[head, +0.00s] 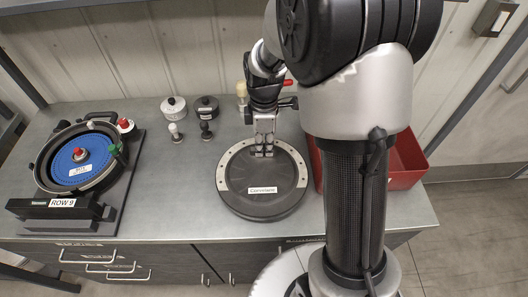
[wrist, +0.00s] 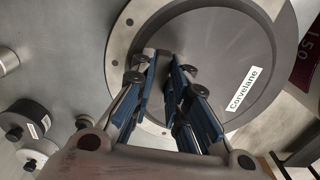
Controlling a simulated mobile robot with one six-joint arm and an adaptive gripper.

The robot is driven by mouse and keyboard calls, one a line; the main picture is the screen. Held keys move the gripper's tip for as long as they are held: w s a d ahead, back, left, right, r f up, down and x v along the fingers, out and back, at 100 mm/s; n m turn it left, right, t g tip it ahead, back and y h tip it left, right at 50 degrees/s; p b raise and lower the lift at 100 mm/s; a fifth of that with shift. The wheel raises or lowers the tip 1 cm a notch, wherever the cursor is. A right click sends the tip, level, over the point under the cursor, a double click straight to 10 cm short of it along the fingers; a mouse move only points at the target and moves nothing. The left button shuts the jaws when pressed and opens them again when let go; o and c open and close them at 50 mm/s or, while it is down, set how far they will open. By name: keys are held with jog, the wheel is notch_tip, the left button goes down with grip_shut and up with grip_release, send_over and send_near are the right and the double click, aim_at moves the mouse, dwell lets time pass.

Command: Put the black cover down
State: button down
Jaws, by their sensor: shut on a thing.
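The black cover (head: 262,205) is a round dark disc with light grey arc strips on its rim and a white "Corvelane" label. It is at the middle of the counter in the head view and fills the upper right of the wrist view (wrist: 215,50). My gripper (head: 263,152) is at the cover's far side, pointing down, shut on the cover. In the wrist view its blue-padded fingers (wrist: 165,65) meet at the cover; the gripped part is mostly hidden between them. The cover looks level; I cannot tell whether it touches the counter.
The seed meter with a blue disc (head: 90,160) stands at the left. A white canister (head: 173,106), a black canister (head: 207,107) and small knobbed pieces (head: 206,131) stand behind. A red bin (head: 408,165) is at the right. Counter between meter and cover is clear.

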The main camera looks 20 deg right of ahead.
jog(key=shift+f+b, duration=0.35)
jog(key=shift+f, duration=1.15)
jog(key=shift+f, duration=0.1)
jog(key=c, duration=1.6)
grip_release()
jog(key=shift+o, duration=0.2)
notch_tip(320, 180, up, 12)
jog(key=p, duration=0.4)
jog(key=s+a+r+m+t, duration=0.2)
jog(key=s+r+m, duration=0.4)
jog(key=s+r, duration=0.3)
jog(key=s+a+r+m+t, duration=0.1)
jog(key=s+r+m+t, duration=0.1)
jog(key=s+m, duration=0.6)
jog(key=s, duration=0.4)
jog(key=shift+a+r+t, duration=0.25)
jog(key=shift+r+t, duration=0.05)
jog(key=shift+t, duration=0.1)
jog(key=shift+s, duration=0.1)
